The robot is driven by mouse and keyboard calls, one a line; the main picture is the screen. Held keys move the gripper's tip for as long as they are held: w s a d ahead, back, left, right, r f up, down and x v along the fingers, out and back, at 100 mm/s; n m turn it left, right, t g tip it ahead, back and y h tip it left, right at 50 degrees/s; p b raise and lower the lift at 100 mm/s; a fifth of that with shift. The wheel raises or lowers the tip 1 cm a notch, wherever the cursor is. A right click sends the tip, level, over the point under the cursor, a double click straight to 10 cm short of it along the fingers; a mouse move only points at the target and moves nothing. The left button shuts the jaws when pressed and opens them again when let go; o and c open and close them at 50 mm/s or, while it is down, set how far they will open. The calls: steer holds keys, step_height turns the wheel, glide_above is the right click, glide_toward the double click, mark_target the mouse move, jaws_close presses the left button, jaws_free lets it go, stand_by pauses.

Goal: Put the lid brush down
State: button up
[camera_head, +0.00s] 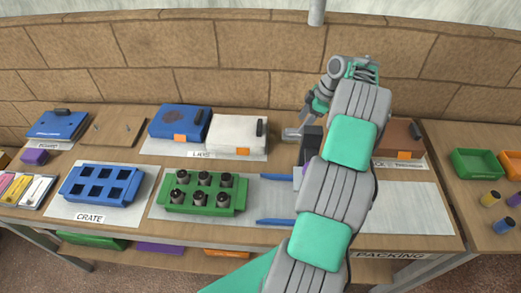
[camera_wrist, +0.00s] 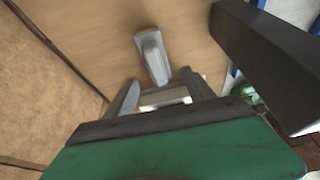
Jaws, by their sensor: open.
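The lid brush appears to be the grey, blunt-ended piece (camera_wrist: 152,55) over bare wood in the wrist view. In the head view it is the grey piece (camera_head: 293,134) at the back of the table, left of a dark upright block (camera_head: 312,142). My gripper (camera_wrist: 160,82) is open, its two grey fingers apart, with the grey piece beyond and between the tips. A pale strip (camera_wrist: 165,97) shows between the fingers; I cannot tell whether it belongs to the brush. Contact with the fingers or table is unclear. My gripper (camera_head: 311,104) points down in the head view.
The dark block (camera_wrist: 270,60) stands close on the right in the wrist view. A white lid (camera_head: 237,134) and a blue lid (camera_head: 180,122) lie to the left. A green crate with several dark plugs (camera_head: 242,207) stands in front. My arm hides part of the table's right side.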

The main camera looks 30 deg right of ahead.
steer(key=a+r+m+h, duration=0.1)
steer(key=a+r+m, duration=0.1)
steer(key=a+r, duration=0.45)
steer(key=a+r+m, duration=0.1)
steer(key=a+r, duration=0.2)
steer(key=a, duration=0.6)
steer(key=a+r+m+h, duration=0.1)
steer(key=a+r+m, duration=0.1)
steer(key=a+r, duration=0.45)
steer(key=s+a+f+m+t+h, duration=0.1)
steer(key=s+a+m, duration=0.4)
steer(key=s+a, duration=0.9)
steer(key=s+f, duration=0.1)
steer(key=s, duration=0.1)
steer(key=shift+s+a+h, duration=0.25)
steer(key=shift+s+h, duration=0.05)
